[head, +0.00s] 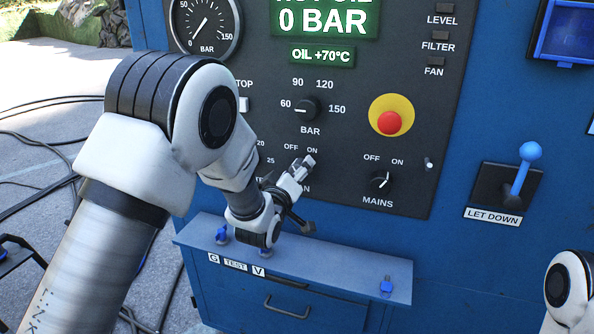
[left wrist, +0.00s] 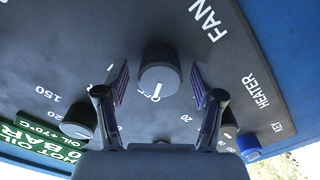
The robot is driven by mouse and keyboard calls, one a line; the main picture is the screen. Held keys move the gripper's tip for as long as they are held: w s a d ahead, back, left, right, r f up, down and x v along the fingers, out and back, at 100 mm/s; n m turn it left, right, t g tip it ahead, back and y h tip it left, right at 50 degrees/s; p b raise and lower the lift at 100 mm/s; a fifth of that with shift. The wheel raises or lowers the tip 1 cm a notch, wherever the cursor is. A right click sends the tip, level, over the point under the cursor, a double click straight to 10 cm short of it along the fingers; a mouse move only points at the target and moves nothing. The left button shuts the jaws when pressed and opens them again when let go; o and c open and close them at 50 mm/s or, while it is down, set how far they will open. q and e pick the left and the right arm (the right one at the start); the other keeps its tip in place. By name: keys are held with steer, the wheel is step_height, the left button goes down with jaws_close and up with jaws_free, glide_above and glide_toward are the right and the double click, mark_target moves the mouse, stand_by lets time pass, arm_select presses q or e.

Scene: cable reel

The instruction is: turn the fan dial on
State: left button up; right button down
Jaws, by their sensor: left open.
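The fan dial (left wrist: 158,70) is a dark round knob with a white pointer mark, seen in the left wrist view beside the FAN label. Its mark points towards the OFF lettering; the ON lettering is hidden there. My left gripper (left wrist: 160,86) is open, with one finger on each side of the dial and gaps visible between. I cannot tell how far the fingers reach along the knob. In the head view my left gripper (head: 300,168) is at the panel under the OFF and ON words and hides the dial. My right gripper is out of view.
The pressure dial (head: 306,109), red stop button (head: 389,122) and mains dial (head: 380,182) are close by on the panel. A blue ledge (head: 345,268) juts out below. The let-down lever (head: 522,175) is at the right. My right arm shows at the lower right.

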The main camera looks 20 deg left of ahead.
arm_select(q)
steer(key=c, duration=1.1)
steer(key=shift+c, duration=0.2)
steer(key=shift+m, duration=0.3)
steer(key=m+b, duration=0.2)
steer(key=m, duration=0.3)
steer(key=m+b, duration=0.1)
steer(key=m, duration=0.5)
steer(key=shift+b, duration=0.35)
steer(key=shift+r+m, duration=0.1)
steer(key=shift+m, duration=0.2)
steer(key=o, duration=1.1)
steer(key=shift+d, duration=0.1)
steer(key=shift+o, duration=0.2)
